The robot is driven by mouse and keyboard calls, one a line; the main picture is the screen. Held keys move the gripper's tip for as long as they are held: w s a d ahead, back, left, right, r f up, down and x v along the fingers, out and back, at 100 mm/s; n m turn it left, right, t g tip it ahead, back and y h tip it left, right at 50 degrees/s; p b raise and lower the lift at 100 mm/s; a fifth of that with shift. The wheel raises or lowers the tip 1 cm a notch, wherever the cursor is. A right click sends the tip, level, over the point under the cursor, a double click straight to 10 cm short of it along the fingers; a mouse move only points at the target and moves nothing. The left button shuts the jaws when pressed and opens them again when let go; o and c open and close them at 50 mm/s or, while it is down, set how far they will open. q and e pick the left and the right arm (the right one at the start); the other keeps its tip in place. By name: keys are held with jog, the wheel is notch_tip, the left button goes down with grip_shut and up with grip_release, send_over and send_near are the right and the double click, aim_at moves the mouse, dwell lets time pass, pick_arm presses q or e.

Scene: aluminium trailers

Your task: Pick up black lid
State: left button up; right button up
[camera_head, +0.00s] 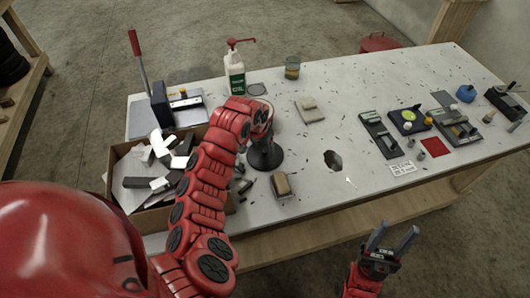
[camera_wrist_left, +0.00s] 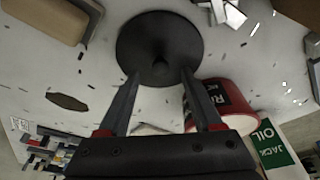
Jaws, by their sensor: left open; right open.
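The black lid (camera_head: 264,158) is a round black disc with a small knob in its middle, lying on the white table. It shows large in the left wrist view (camera_wrist_left: 160,35). My left gripper (camera_wrist_left: 160,74) is open over the lid, with a fingertip to either side of the knob; I cannot tell whether they touch the lid. In the head view my left arm hides part of the area around the gripper. My right gripper (camera_head: 392,236) is open and empty, in front of the table's near edge.
A red can (camera_wrist_left: 222,100) stands close beside the lid. An oil bottle (camera_head: 235,75) and a glass jar (camera_head: 292,68) stand behind. A cardboard box (camera_head: 122,196) of metal scraps is left, a brush (camera_head: 282,184) in front. Tools lie right; the table's middle is mostly clear.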

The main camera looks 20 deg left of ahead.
aim_at(265, 153)
pick_arm(q)
jog(key=shift+p+x, duration=0.4)
jog(key=shift+x, duration=1.05)
grip_shut()
